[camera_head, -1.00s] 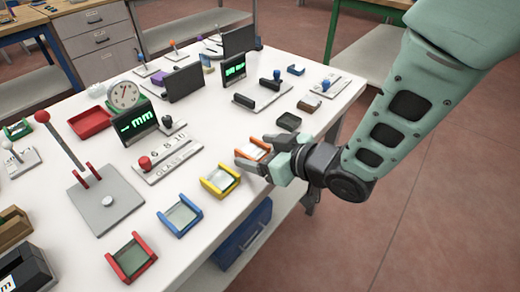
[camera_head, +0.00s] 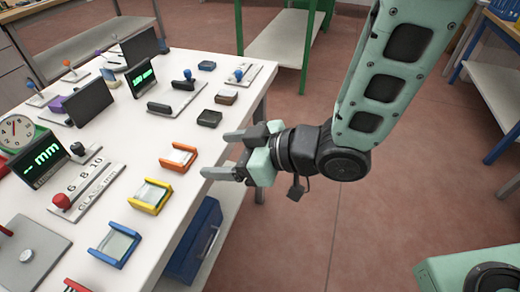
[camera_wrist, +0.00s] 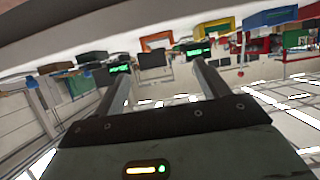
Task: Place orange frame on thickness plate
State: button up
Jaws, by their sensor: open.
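The orange frame (camera_head: 179,157) lies on the white table near its right edge, in line with the yellow and blue frames. It also shows small near the top of the wrist view (camera_wrist: 157,41). My gripper (camera_head: 222,154) is open and empty, to the right of the orange frame and apart from it, with its fingers pointing left at the table edge. Both fingers also show in the wrist view (camera_wrist: 165,78). A flat plate marked 6 8 10 (camera_head: 97,182), with a red knob, lies left of the frames; I take it as the thickness plate.
The yellow frame (camera_head: 150,196) and blue frame (camera_head: 115,245) lie nearer than the orange one. A green "mm" display (camera_head: 41,159) stands behind the marked plate. Dark blocks (camera_head: 209,118) lie beyond the orange frame. A blue drawer unit (camera_head: 195,240) sits under the table.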

jog(key=p+v, duration=0.7)
jog(key=p, duration=0.9)
jog(key=shift+w+a+r, duration=0.1)
jog(key=shift+w, duration=0.05)
